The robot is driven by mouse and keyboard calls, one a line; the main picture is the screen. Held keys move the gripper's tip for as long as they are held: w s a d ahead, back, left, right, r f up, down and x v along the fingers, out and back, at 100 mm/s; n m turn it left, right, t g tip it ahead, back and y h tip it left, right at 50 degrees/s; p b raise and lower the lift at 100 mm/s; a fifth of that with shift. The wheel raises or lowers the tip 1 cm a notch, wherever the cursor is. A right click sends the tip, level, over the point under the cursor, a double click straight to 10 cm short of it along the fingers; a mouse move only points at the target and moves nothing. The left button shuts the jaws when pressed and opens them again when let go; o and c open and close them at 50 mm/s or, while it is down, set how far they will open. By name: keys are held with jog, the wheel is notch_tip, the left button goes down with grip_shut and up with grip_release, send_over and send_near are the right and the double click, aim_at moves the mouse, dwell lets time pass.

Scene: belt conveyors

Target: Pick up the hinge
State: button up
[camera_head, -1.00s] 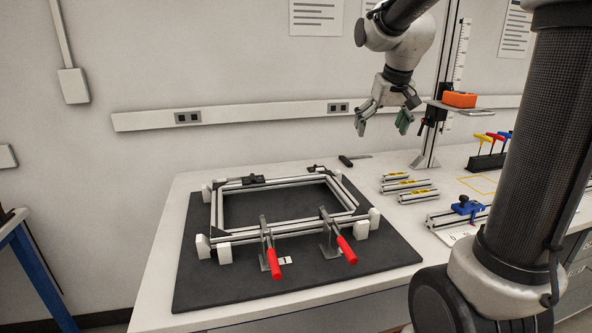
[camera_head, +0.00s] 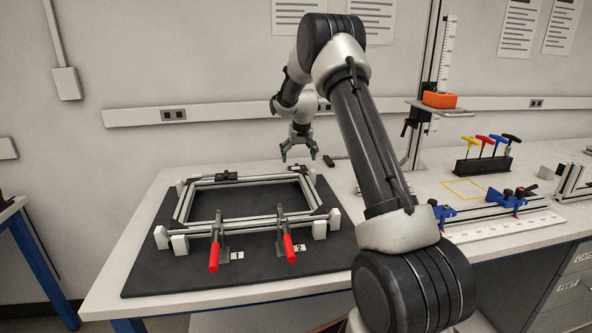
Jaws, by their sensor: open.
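A small black part (camera_head: 227,176), which looks like a hinge, sits on the far rail of the aluminium frame (camera_head: 252,223). A second small black part (camera_head: 299,169) sits at the frame's far right corner. I cannot tell for sure which of them is the hinge. My gripper (camera_head: 299,156) points down with its fingers apart and nothing between them. In the picture it is just above the far right corner of the frame; its exact height is unclear.
The frame lies on a black mat (camera_head: 150,278) between white blocks, with two red-handled clamps (camera_head: 288,246) at the front. A dark tool (camera_head: 328,160) lies behind. A hex-key rack (camera_head: 483,163) and an orange block (camera_head: 439,100) are at right. My arm hides part of the table.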

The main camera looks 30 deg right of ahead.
jog(key=x, duration=0.4)
jog(key=shift+f, duration=0.25)
jog(key=shift+s, duration=0.1)
jog(key=c, duration=1.1)
jog(key=shift+r, duration=0.15)
